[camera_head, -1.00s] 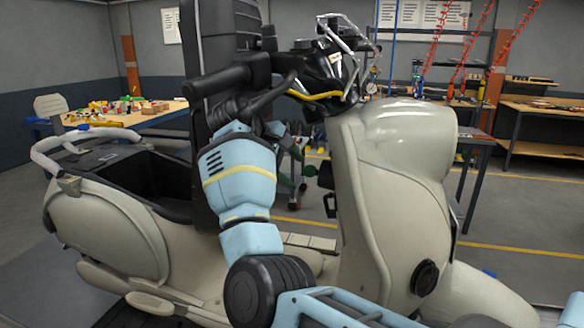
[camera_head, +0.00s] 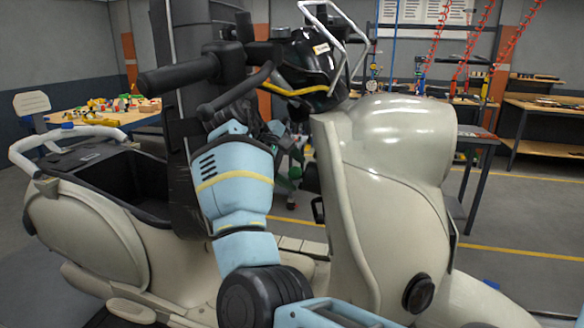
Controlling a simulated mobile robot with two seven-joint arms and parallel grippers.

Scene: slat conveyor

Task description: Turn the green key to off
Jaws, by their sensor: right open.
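A cream scooter (camera_head: 385,190) stands side-on, with its leg shield and dark handlebar beside my arm. The green key (camera_head: 295,172) is a small green spot left of the leg shield's inner side, low and partly hidden. My right arm comes in from the lower right and bends upward. My right gripper (camera_head: 286,155) is open, mostly behind my pale blue forearm, close to the key. I cannot tell whether its fingers touch the key. My left gripper is not in view.
The black handlebar grip (camera_head: 180,75) and lever hang above my right gripper. A wooden workbench (camera_head: 85,118) with coloured parts stands at the back left. More benches (camera_head: 545,108) stand at the back right.

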